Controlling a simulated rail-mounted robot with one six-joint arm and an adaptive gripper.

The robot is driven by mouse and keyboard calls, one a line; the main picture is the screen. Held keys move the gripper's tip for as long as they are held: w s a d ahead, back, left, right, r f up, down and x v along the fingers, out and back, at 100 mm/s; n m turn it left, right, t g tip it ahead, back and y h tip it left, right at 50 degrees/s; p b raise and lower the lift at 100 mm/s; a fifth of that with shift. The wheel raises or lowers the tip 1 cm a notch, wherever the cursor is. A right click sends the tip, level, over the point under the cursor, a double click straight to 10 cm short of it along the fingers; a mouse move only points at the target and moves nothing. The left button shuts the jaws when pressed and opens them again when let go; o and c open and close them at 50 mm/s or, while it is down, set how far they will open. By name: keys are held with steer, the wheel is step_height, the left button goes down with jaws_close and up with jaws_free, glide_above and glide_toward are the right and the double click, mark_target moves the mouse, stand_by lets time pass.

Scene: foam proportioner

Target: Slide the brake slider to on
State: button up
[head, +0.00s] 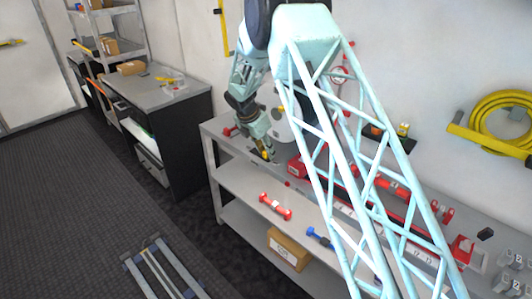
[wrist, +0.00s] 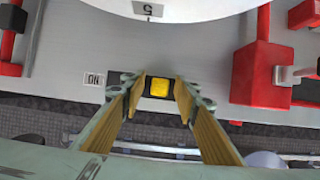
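The slider with a yellow square top in a black surround (wrist: 159,88), which looks like the brake slider, sits on the grey bench surface in the wrist view. A small ON label (wrist: 94,79) is to its left, reading upside down. My gripper (wrist: 160,96) is open, with one tan-padded finger on each side of the slider. I cannot tell whether either pad touches it. In the head view my gripper (head: 268,157) points down at the bench's near edge, and the slider is too small to make out.
A large white disc (wrist: 190,8) with a 5 label is close beyond the slider. Red blocks (wrist: 262,75) stand to the right, and a red and black part (wrist: 12,40) to the left. The bench (head: 215,132) has a lower shelf holding red and blue dumbbell-shaped parts.

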stand_by(0.3)
jaws_close()
